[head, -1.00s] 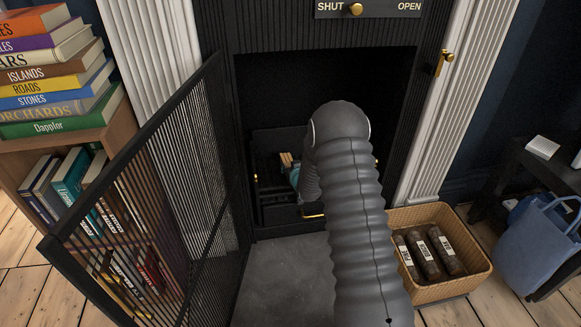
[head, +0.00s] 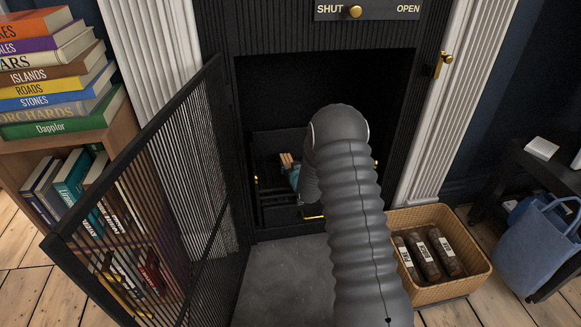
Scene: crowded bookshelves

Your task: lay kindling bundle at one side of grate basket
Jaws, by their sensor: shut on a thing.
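The kindling bundle (head: 287,160) shows as pale stick ends with a bit of teal wrap, just left of my arm's bent end. My gripper (head: 307,190) is mostly hidden behind my own arm; what shows is shut on the bundle inside the firebox. The dark grate basket (head: 270,196) stands low in the fireplace opening, and its right part is behind my arm. The bundle is over the left-hand part of the basket as seen here. I cannot tell whether it touches the bars.
An open black mesh screen door (head: 150,200) stands left of the opening. A wicker basket (head: 445,292) with several labelled dark logs sits at the right. A SHUT/OPEN plate (head: 370,9) is above the opening. The grey hearth (head: 280,280) is clear.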

